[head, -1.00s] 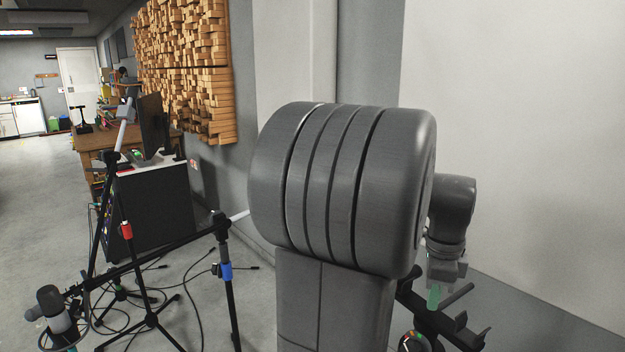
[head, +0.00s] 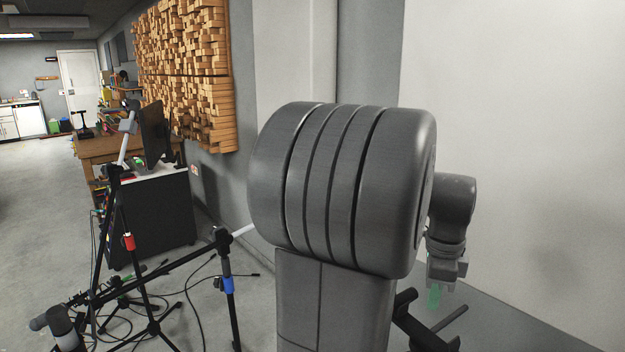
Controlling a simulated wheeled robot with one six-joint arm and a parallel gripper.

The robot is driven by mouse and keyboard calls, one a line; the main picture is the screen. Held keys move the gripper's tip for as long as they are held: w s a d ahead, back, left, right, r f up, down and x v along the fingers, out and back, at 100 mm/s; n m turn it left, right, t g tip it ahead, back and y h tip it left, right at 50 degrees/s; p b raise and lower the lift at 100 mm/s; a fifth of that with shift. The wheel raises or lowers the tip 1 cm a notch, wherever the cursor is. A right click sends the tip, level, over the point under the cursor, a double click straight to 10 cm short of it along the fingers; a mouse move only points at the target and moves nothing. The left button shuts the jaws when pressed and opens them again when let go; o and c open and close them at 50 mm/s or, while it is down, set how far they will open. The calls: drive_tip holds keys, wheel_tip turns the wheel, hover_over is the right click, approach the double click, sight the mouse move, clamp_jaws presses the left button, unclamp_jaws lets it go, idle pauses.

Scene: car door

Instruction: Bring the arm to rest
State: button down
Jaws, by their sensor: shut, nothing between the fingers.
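My arm fills the middle of the head view, with a large grey joint close to the camera. My gripper (head: 435,298) hangs at the lower right behind that joint, pointing down, with green fingertips that look closed and empty. It is small in the picture and partly covered by my own arm. No car door shows in this view.
Black microphone stands (head: 150,280) and cables stand on the floor at the lower left. A dark stand (head: 420,330) is close below my gripper. A desk with a monitor (head: 153,132) is farther back. A white wall (head: 530,140) is on the right.

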sight(425, 334)
wheel_tip(425, 334, down, 8)
drive_tip(key=b, duration=0.8)
wheel_tip(425, 334, up, 17)
drive_tip(key=p, duration=0.9)
drive_tip(key=shift+p, duration=0.4)
